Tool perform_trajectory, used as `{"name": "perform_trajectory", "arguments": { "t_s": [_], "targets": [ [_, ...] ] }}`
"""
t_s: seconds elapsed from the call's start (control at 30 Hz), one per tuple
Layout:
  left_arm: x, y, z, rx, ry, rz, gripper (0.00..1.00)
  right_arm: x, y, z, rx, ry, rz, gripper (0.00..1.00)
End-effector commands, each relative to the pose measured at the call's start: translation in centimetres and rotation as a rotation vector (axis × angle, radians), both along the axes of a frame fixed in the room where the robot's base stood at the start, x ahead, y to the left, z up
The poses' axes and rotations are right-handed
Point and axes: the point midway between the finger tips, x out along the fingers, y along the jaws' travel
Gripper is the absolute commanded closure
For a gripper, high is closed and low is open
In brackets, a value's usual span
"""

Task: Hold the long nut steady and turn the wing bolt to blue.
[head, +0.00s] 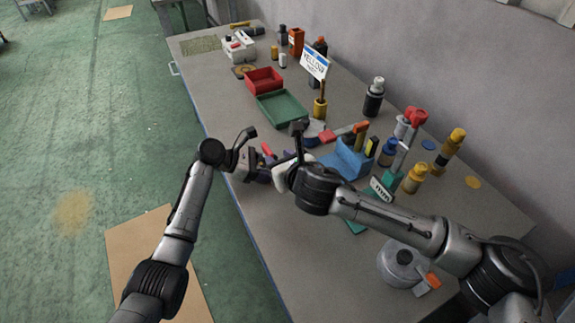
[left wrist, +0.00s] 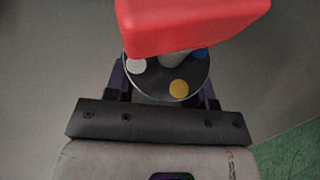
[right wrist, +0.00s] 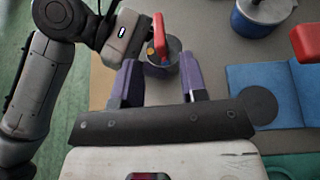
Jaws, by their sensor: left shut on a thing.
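The wing bolt (left wrist: 190,22) has a red wing, large at the top of the left wrist view. Below it a grey round disc (left wrist: 155,85) carries white, yellow and blue dots. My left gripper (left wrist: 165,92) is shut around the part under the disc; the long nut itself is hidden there. In the right wrist view the red wing (right wrist: 159,30) stands above the disc, beyond my right gripper (right wrist: 161,80). The right gripper's purple fingers are apart and hold nothing. In the head view both grippers are close together at the table's near edge.
A sign reading YELLOW (head: 314,63) stands behind a red tray (head: 263,80) and a green tray (head: 282,108). A blue holder (head: 347,160), bottles and a red-knobbed clamp (head: 415,117) crowd the right. A round metal pot (head: 402,262) stands near my right arm.

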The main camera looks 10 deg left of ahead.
Motion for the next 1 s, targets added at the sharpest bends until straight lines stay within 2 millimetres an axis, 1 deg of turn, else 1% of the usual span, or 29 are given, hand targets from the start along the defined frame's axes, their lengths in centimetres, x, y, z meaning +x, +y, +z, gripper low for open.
{"name": "perform_trajectory", "arguments": {
  "t_s": [0.1,0.33,0.5,0.87,0.9,1.0],
  "targets": [
    [0.0,0.0,0.0,0.0,0.0,0.0,0.64,-1.1,-1.0,0.6,0.001,-0.001,0.0,0.61],
    [0.0,0.0,0.0,0.0,0.0,0.0,0.64,-2.5,-2.0,1.3,0.0,0.0,0.0,0.61],
    [0.0,0.0,0.0,0.0,0.0,-0.001,0.64,-2.8,-2.3,1.4,0.0,0.001,0.0,0.61],
    [0.0,0.0,0.0,0.0,0.0,0.0,0.64,-2.9,-2.3,1.5,0.0,0.001,0.0,0.61],
    [0.0,0.0,0.0,0.0,0.0,0.0,0.48,-2.8,-2.3,1.5,0.0,0.001,0.0,0.61],
    [0.0,0.0,0.0,0.0,0.0,0.0,0.38,-2.8,-2.3,1.5,0.0,0.001,0.0,0.61]
  ]
}}
